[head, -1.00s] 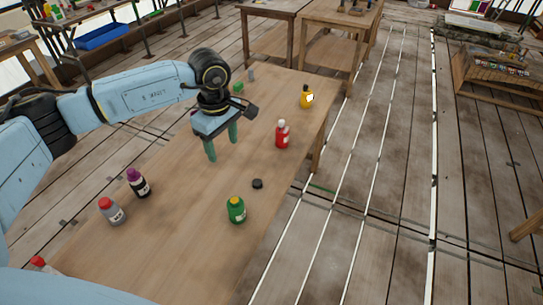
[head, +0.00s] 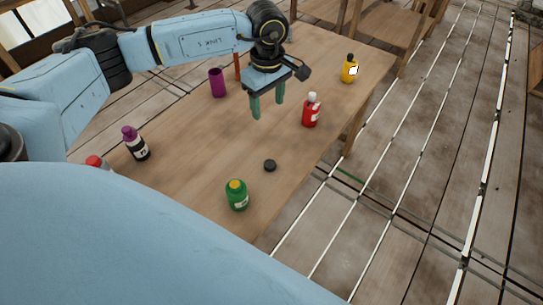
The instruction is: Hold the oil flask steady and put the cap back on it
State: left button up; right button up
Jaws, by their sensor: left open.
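A small black cap (head: 269,165) lies on the wooden table (head: 190,140), apart from every bottle. A red bottle (head: 311,112) with a white label and pale narrow top stands upright beyond it. I cannot tell for sure which bottle is the oil flask, or whether the red one's pale top is a bare neck. A green bottle (head: 237,196) with a yellow cap stands in front of the black cap. My left gripper (head: 268,108) is open and empty, fingers pointing down, above the table just left of the red bottle. My right gripper is out of view.
A yellow bottle (head: 349,70) with a dark top stands at the far right. A purple open cup (head: 217,83) stands left of my gripper. A dark bottle with a purple cap (head: 135,143) stands at the left. The table middle is clear.

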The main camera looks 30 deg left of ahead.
pick_arm(q)
jog(key=b, duration=1)
send_over(269, 165)
notch_tip(269, 165, down, 11)
jog(key=shift+f, duration=0.5)
notch_tip(269, 165, down, 8)
jog(key=shift+f+b, duration=0.1)
jog(key=shift+b, duration=0.2)
